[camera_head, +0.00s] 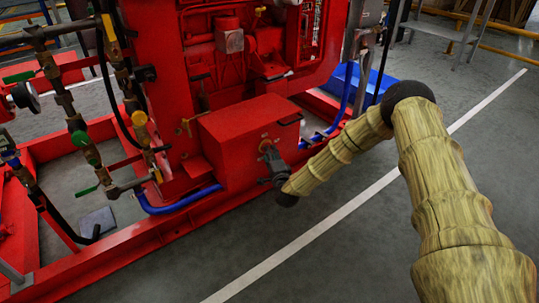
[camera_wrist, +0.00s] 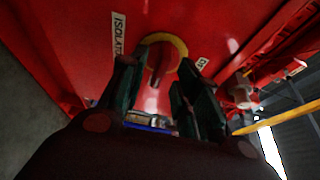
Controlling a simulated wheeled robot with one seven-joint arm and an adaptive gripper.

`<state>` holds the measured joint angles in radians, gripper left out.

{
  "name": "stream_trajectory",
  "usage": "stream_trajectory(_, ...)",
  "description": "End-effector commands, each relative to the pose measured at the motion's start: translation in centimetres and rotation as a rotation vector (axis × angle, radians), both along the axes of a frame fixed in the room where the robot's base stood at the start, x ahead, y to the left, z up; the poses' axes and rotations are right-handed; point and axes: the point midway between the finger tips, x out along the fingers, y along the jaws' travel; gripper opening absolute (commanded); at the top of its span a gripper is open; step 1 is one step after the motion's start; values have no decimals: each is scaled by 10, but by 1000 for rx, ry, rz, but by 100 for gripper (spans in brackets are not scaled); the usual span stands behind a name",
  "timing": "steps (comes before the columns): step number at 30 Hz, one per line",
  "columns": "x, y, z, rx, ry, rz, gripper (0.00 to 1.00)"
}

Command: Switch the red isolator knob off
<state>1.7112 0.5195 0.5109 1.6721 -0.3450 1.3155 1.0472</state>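The red isolator knob (camera_wrist: 159,62) sits on a yellow ring (camera_wrist: 180,46) on a red panel in the wrist view. My gripper (camera_wrist: 154,78) is open, with one dark finger on each side of the knob's lower part in the picture. I cannot tell whether either finger touches it. In the head view my gripper (camera_head: 267,156) is at the side of the red box (camera_head: 237,131), where it mostly hides the knob.
The red pumpset frame (camera_head: 130,254) runs along the floor, with blue hoses (camera_head: 178,204) beside the box. Valves and pipes (camera_head: 82,138) stand at the left. A blue container (camera_head: 352,82) lies behind. The grey floor at the right is mostly clear.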

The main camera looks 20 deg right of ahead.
Motion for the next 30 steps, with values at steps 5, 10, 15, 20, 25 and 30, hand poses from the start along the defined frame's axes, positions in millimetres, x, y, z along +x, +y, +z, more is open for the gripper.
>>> stream_trajectory(5,18,-1,-1,-1,0,-1,32)
stream_trajectory(10,24,-1,0,0,0,-1,32)
stream_trajectory(15,25,-1,0,0,0,-1,32)
stream_trajectory(20,25,-1,0,0,0,-1,19)
stream_trajectory(25,25,-2,0,0,0,-1,0)
stream_trajectory(30,25,-2,0,-3,0,-1,0)
